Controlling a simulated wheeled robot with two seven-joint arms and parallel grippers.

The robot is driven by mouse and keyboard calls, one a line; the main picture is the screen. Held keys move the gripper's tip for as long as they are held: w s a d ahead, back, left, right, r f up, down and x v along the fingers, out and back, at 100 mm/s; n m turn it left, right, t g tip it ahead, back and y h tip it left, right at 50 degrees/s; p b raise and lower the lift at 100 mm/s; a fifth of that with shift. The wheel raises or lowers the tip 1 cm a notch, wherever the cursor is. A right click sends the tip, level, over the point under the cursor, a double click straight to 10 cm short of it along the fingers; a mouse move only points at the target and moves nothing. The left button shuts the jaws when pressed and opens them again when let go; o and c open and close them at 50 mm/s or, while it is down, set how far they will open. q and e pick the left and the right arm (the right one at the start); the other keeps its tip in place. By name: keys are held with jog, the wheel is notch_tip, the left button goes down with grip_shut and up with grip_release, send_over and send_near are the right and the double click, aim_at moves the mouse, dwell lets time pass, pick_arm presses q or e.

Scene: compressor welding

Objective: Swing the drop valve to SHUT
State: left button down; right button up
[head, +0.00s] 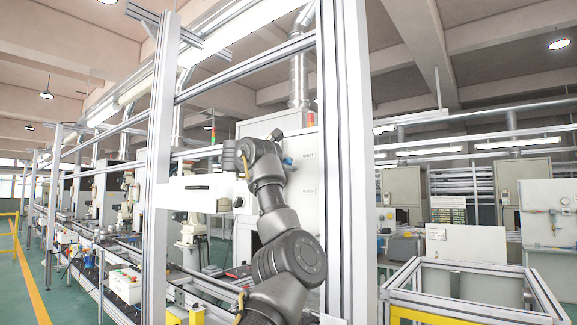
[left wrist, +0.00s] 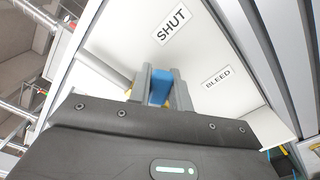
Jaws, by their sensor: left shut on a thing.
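The drop valve's blue handle (left wrist: 159,88) shows in the left wrist view between the two grey fingers of my left gripper (left wrist: 160,82), which is shut on it. In the head view a small bit of blue (head: 288,161) shows on the white panel beside my left gripper (head: 276,150). The SHUT label (left wrist: 171,25) is beyond the fingertips in the wrist view, and the BLEED label (left wrist: 217,78) is to the right. The valve's pivot is hidden, and I cannot tell exactly which way the handle points. My right gripper is out of view.
A thick aluminium post (head: 355,180) stands just right of my left arm, and another post (head: 160,150) stands to its left. A white horizontal box (head: 185,192) lies left of the gripper. A framed fixture (head: 470,285) stands at the lower right.

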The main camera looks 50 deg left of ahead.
pick_arm(q)
jog(key=c, duration=1.3)
grip_release()
jog(key=shift+s+d+f+b, duration=0.1)
jog(key=shift+s+f+b, duration=0.05)
jog(key=shift+s+b, duration=0.35)
jog(key=b+v, duration=0.6)
jog(key=v, duration=0.3)
jog(key=shift+s+d, duration=0.1)
jog(key=shift+s, duration=0.25)
jog(key=shift+w, duration=0.1)
